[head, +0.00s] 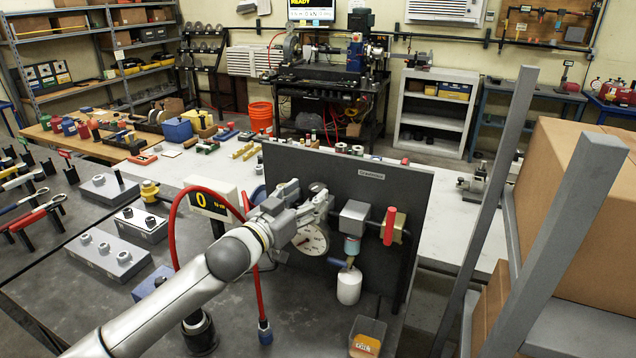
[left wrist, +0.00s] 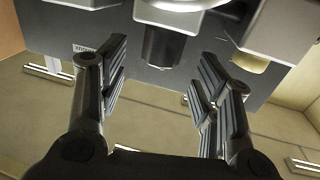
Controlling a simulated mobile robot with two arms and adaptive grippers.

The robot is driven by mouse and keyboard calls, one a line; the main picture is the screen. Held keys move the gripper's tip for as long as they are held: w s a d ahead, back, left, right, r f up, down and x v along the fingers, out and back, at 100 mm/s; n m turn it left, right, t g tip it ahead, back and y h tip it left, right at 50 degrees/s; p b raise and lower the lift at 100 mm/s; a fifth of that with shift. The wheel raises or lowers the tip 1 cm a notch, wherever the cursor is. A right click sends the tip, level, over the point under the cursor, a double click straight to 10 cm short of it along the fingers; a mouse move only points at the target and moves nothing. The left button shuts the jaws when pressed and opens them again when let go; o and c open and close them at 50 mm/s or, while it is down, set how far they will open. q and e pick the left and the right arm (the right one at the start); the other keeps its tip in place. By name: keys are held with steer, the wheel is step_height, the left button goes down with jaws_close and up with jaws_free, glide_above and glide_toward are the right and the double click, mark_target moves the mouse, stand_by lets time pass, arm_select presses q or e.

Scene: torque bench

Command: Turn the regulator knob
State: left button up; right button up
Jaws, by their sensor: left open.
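The regulator knob is a dark, ribbed cylinder (left wrist: 163,48), which shows in the left wrist view ahead of my fingers and between them. It is on the dark upright panel (head: 405,215), above a white round gauge (head: 311,240). In the head view my left gripper (head: 318,201) is at the panel, just above the gauge, and hides most of the knob. In the left wrist view my left gripper (left wrist: 165,88) is open, with its ribbed fingers on either side of the knob and clear space between. I see no contact. My right gripper is not in view.
Right of the gauge, the panel carries a grey box (head: 354,217), a red-handled valve (head: 390,226) and a white bowl (head: 349,287). Cardboard boxes (head: 549,165) on a rack stand at the right.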

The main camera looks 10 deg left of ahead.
mark_target(312, 192)
arm_select(q)
steer(key=p+x, duration=0.1)
steer(key=x, duration=0.3)
steer(key=shift+w, duration=0.2)
steer(key=shift+w+d, duration=0.15)
steer(key=shift+w, duration=0.1)
steer(key=shift+f, duration=0.1)
steer(key=shift+c, duration=0.8)
steer(key=c, duration=0.9)
steer(key=shift+d+f+n+y+b, duration=0.1)
steer(key=shift+d+n+y+b, duration=0.15)
steer(key=shift+y+b, duration=0.2)
steer(key=shift+a+n+t+y+b, duration=0.1)
steer(key=shift+n+t+y+b, duration=0.25)
steer(key=shift+n+y, duration=0.1)
steer(key=n+y+b, duration=0.2)
steer(key=y, duration=0.1)
steer(key=shift+t, duration=0.25)
steer(key=shift+a+r+n+y, duration=0.1)
steer(key=shift+r+n+y, duration=0.15)
steer(key=shift+y, duration=0.35)
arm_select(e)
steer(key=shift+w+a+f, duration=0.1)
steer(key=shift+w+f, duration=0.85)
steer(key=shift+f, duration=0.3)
